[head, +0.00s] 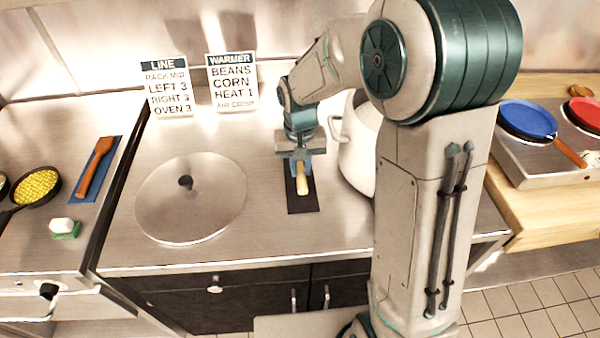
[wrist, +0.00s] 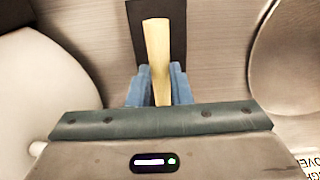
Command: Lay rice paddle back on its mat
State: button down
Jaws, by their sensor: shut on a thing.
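The rice paddle (head: 302,183) is pale wood, and its handle end shows below my gripper in the head view. It also shows in the wrist view (wrist: 158,55), held upright in the picture between the blue fingers. My gripper (head: 300,162) is shut on the paddle, directly over a dark mat (head: 303,204) on the steel counter. In the wrist view the mat (wrist: 143,14) lies behind the paddle, roughly lined up with it. The rest of the paddle is hidden by my gripper. I cannot tell whether the paddle touches the mat.
A round steel lid (head: 215,205) with a dark knob lies left of the mat. A white pot (head: 357,150) stands close on the right, partly behind my arm. Two sign cards (head: 232,82) stand at the back. A brown spatula (head: 96,165) lies on a blue mat far left.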

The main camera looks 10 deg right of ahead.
aim_at(300, 172)
jog(key=shift+f, duration=2.35)
jog(key=c, duration=1.3)
grip_release()
notch_tip(300, 172, up, 11)
jog(key=shift+w+f, duration=0.1)
jog(key=shift+r, duration=0.65)
jog(key=s+d+r+t, duration=0.1)
jog(key=s+d, duration=0.3)
jog(key=s, duration=0.5)
jog(key=s+d+r+t, duration=0.2)
jog(key=s+d, duration=0.3)
jog(key=s, duration=0.4)
jog(key=shift+s+d+r, duration=0.2)
jog(key=shift+d+r, duration=0.1)
